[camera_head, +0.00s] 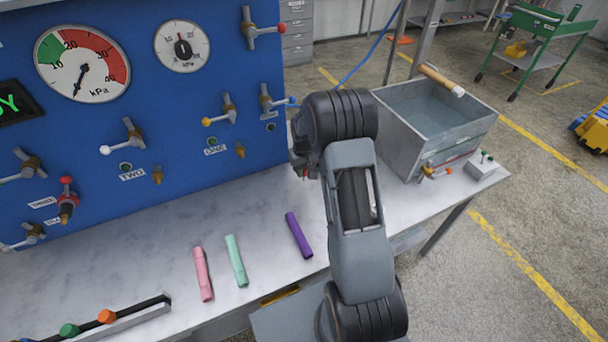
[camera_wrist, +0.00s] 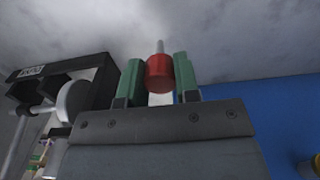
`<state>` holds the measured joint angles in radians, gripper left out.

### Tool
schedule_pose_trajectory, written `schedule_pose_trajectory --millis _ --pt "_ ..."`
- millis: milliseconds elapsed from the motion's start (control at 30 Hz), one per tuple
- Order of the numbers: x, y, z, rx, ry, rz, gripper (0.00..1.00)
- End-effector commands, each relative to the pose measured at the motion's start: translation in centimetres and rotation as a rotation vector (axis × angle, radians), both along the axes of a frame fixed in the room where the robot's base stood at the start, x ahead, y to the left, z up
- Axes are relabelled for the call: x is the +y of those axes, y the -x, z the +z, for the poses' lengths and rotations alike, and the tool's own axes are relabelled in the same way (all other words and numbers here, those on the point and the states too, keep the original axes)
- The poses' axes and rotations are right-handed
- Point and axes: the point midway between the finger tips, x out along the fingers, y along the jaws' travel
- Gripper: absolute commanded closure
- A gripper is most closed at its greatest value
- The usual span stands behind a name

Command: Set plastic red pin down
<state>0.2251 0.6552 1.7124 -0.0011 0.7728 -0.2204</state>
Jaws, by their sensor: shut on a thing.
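In the wrist view, my gripper (camera_wrist: 159,60) has two green-padded fingers shut on the red pin (camera_wrist: 159,74). The pin has a red cylindrical body between the fingers and a thin grey metal tip beyond it. In the head view, my gripper (camera_head: 303,165) is mostly behind my arm, near the right edge of the blue panel and over the back of the grey workbench (camera_head: 150,240). Only a small red spot of the pin (camera_head: 305,173) shows there. I cannot tell the pin's height above the bench.
Pink (camera_head: 202,274), mint (camera_head: 236,260) and purple (camera_head: 298,235) tubes lie near the bench's front edge. A rail (camera_head: 120,315) with coloured knobs is at lower left. A metal water tank (camera_head: 400,135) stands right. The blue panel (camera_head: 185,105) carries gauges and protruding valves.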

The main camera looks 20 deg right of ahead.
Motion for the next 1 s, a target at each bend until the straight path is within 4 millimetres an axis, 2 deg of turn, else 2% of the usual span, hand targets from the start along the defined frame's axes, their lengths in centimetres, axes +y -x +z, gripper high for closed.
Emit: schedule_pose_trajectory --millis 100,233,700,733,1000 --pt "0.0 0.0 -1.7 0.005 -0.001 0.000 0.94" --pt "0.0 0.0 -2.8 0.002 -0.001 0.000 0.94" --pt "0.0 0.0 -3.6 0.001 0.000 0.000 0.94" --pt "0.0 0.0 -3.4 0.001 0.000 0.000 0.68" --pt "0.0 0.0 -3.4 0.001 0.000 0.000 0.45"
